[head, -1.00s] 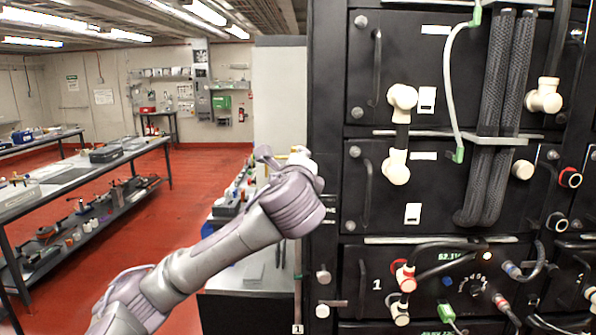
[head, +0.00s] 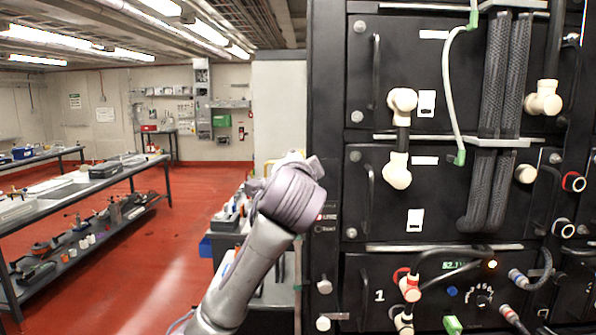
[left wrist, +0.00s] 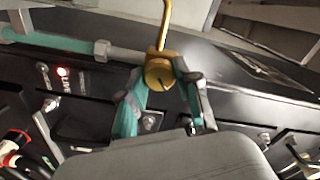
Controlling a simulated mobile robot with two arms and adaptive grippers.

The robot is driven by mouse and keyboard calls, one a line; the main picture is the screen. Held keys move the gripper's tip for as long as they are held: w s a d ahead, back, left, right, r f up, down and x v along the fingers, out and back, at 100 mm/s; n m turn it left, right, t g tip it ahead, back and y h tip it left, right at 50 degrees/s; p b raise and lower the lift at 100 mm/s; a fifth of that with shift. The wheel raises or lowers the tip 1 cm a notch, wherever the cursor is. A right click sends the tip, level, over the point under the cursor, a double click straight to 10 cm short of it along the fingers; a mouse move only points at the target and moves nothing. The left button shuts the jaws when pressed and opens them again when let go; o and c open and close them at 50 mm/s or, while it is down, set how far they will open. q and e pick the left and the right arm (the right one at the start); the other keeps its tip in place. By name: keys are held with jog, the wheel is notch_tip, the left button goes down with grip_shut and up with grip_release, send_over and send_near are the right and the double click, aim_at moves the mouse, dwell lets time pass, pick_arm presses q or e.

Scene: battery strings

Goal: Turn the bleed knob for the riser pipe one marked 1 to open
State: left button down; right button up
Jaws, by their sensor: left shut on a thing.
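A brass bleed knob (left wrist: 160,74) with a bent yellow stem rising from it sits mid-picture in the left wrist view. It is at the end of a teal pipe (left wrist: 62,42) with a grey collar. My left gripper (left wrist: 162,88) is shut on the knob, one finger on each side. In the head view my left gripper's body (head: 290,195) is beside the rack's left edge and hides its fingers and the knob. A thin pale pipe (head: 298,275) runs down below it. I cannot read a riser number on the pipe. My right gripper is not in view.
The black battery rack (head: 385,235) fills the right, with cables and white plugs. A bench (head: 225,225) with small items stands behind my arm. Red floor (head: 150,260) is open at left.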

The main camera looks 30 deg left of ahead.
pick_arm(q)
jog(key=shift+f+n+b, duration=0.15)
jog(key=shift+n+b, duration=0.85)
jog(key=shift+n, duration=3.9)
jog(key=c, duration=0.8)
grip_release()
jog(key=shift+s, duration=0.1)
jog(key=v, duration=1.2)
